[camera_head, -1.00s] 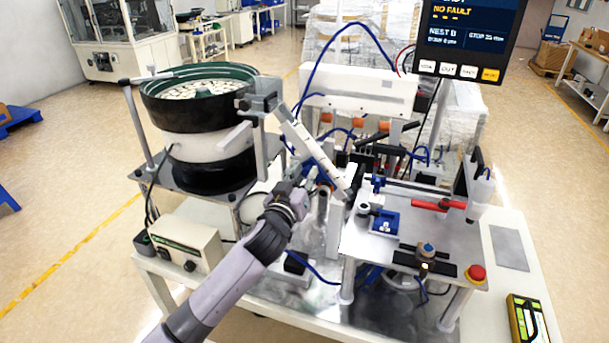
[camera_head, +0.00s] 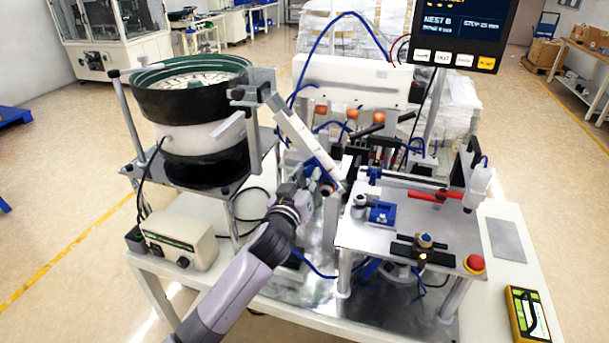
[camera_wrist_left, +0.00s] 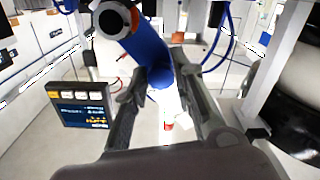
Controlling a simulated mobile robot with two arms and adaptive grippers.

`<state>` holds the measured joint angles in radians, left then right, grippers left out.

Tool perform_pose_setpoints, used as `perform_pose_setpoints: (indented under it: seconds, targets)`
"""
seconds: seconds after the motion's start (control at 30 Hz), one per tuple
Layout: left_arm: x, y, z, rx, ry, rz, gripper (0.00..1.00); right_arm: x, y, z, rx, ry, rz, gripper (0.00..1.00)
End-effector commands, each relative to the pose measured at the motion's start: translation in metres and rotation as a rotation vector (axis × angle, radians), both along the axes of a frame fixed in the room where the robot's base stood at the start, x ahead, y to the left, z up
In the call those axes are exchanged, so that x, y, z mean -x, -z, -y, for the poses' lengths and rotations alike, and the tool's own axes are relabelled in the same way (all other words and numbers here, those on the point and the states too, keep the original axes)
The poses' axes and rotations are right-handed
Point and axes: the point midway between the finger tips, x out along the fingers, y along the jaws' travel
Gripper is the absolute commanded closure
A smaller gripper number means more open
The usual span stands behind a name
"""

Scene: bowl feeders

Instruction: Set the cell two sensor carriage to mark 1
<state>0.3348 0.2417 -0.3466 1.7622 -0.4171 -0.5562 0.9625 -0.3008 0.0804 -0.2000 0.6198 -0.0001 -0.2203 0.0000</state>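My left gripper (camera_head: 318,180) is behind the tilted white feed track, low between the bowl feeder and the bench plate. In the left wrist view its two fingers (camera_wrist_left: 160,88) stand apart, so it is open. A blue rounded part (camera_wrist_left: 148,48) with a dark round end reaches down between the fingertips; I cannot tell whether they touch it. I cannot tell for certain which part is the cell two sensor carriage, and no mark 1 is readable. A blue block (camera_head: 382,212) with a grey knob (camera_head: 360,203) sits on the raised plate (camera_head: 385,235). My right gripper is not in view.
The bowl feeder (camera_head: 195,125) stands left of my gripper, with the white track (camera_head: 305,138) sloping close over it. A red handle (camera_head: 428,195), a red button (camera_head: 474,263) and a control screen (camera_head: 462,25) are to the right. Blue hoses loop around the machine.

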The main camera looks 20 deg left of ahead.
Motion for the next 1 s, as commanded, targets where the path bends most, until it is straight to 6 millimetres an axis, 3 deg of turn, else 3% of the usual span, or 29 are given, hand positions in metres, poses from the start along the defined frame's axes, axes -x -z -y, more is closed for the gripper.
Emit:
perform_pose_setpoints:
  seconds: [0.27, 0.63, 0.77, 1.0]
  targets:
    - [0.0, 0.001, 0.0, -0.001, 0.0, 0.0, 0.57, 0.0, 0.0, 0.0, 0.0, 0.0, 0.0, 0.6]
    - [0.005, 0.0, -0.001, 0.0, -0.001, 0.002, 0.57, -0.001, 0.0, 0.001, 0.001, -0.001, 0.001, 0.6]
    - [0.023, 0.001, -0.001, 0.0, 0.0, 0.0, 0.57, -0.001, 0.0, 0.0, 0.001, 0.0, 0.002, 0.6]
    - [0.075, 0.001, -0.003, 0.001, -0.001, -0.001, 0.57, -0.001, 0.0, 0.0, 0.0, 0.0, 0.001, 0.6]
